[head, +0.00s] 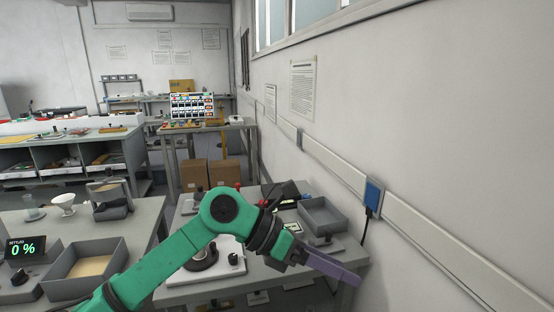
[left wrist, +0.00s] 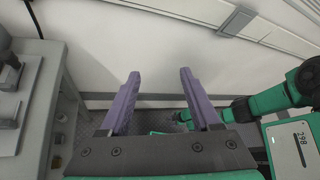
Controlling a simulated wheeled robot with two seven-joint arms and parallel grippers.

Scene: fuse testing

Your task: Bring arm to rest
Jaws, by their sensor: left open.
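My left arm is green and reaches in from the lower left of the head view. Its left gripper (head: 335,268) has purple fingers and is above the right edge of the grey table (head: 170,294), pointing right toward the wall. In the left wrist view the two purple fingers of the left gripper (left wrist: 158,88) stand apart with nothing between them, facing the white wall and the floor. My right gripper is not seen; another green arm part of mine shows at the right of the left wrist view.
On the table are a grey tray (head: 322,215) and a white-based device (head: 226,262), partly hidden by my arm. The wall (head: 420,170) with its cable trunking and blue socket box (head: 373,195) is close on the right.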

